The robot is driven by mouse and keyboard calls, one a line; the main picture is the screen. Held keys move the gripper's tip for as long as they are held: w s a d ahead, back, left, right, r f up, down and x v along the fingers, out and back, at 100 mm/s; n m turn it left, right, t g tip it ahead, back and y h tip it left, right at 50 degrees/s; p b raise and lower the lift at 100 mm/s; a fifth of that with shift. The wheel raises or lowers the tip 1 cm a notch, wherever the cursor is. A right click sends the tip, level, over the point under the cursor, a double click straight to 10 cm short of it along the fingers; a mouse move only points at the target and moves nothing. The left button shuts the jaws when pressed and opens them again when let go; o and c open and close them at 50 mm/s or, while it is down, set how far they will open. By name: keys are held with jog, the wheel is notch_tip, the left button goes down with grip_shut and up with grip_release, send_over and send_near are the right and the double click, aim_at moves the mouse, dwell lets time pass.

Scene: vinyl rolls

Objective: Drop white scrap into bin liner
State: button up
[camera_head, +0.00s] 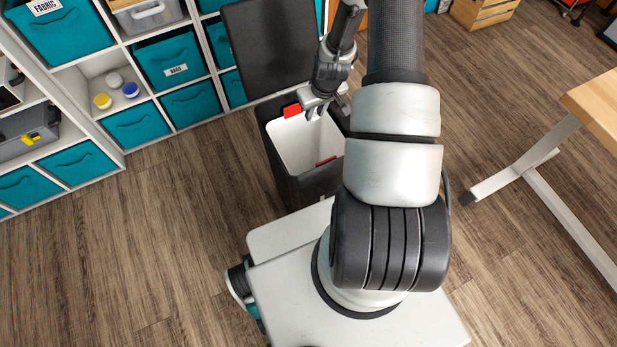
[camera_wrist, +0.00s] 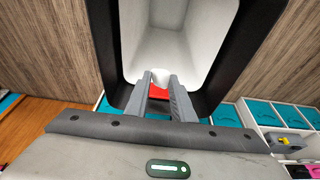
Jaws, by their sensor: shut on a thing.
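The black bin (camera_head: 308,188) stands on the floor with its dark lid (camera_head: 265,45) raised. A white bin liner (camera_head: 297,147) lines its inside, with red patches (camera_head: 292,110) at the back rim and low at the front. My gripper (camera_head: 313,113) is over the back part of the bin's opening. In the wrist view, my gripper (camera_wrist: 161,84) points into the white liner (camera_wrist: 165,48), and the black bin rim (camera_wrist: 217,75) frames it. The fingers are shut on a small white scrap (camera_wrist: 160,76) at their tips. A red patch shows between the fingers. The scrap is not clear in the head view.
A white shelf unit (camera_head: 123,160) with teal fabric bins stands at the left, close to the bin. A table with a light leg frame (camera_head: 520,172) is at the right. The wooden floor (camera_head: 150,250) at the left front is clear.

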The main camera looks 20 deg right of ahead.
jog(key=shift+f+b, duration=1.45)
jog(key=shift+f, duration=1.4)
jog(key=o, duration=1.1)
jog(key=shift+c, duration=0.2)
notch_tip(320, 180, up, 17)
jog(key=p, duration=0.4)
send_over(315, 121)
jog(key=s, duration=0.4)
jog(key=shift+s+d+f, duration=0.1)
jog(key=shift+d+f, duration=0.05)
jog(key=shift+d, duration=0.1)
